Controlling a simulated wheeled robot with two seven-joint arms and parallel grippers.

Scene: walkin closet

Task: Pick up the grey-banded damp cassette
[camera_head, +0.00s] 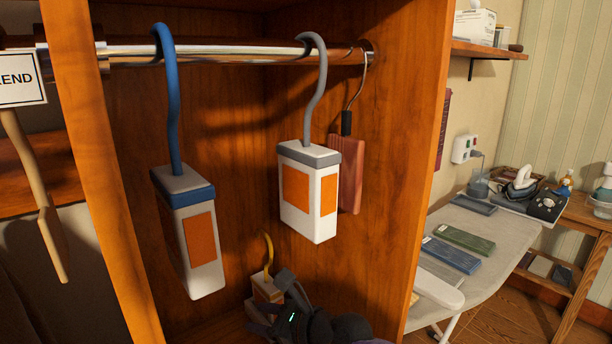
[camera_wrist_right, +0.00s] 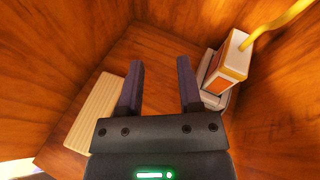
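The grey-banded cassette (camera_head: 311,196) is a white box with orange panels, hanging by its grey hook from the metal rail in the wardrobe. A blue-banded cassette (camera_head: 186,232) hangs by a blue hook to its left. My right gripper (camera_head: 268,302) is low in the wardrobe, below the grey-banded cassette and apart from it. In the right wrist view the right gripper (camera_wrist_right: 160,68) is open, with nothing between its fingers. A yellow-hooked cassette (camera_wrist_right: 226,67) stands to the right of the fingers; it also shows in the head view (camera_head: 266,288), partly hidden. My left gripper is not in view.
A reddish-brown block (camera_head: 349,172) hangs behind the grey-banded cassette, near the right wall panel (camera_head: 425,120). A ribbed cream slab (camera_wrist_right: 95,112) lies on the wardrobe floor. An ironing board (camera_head: 480,225) with several flat bars stands outside on the right.

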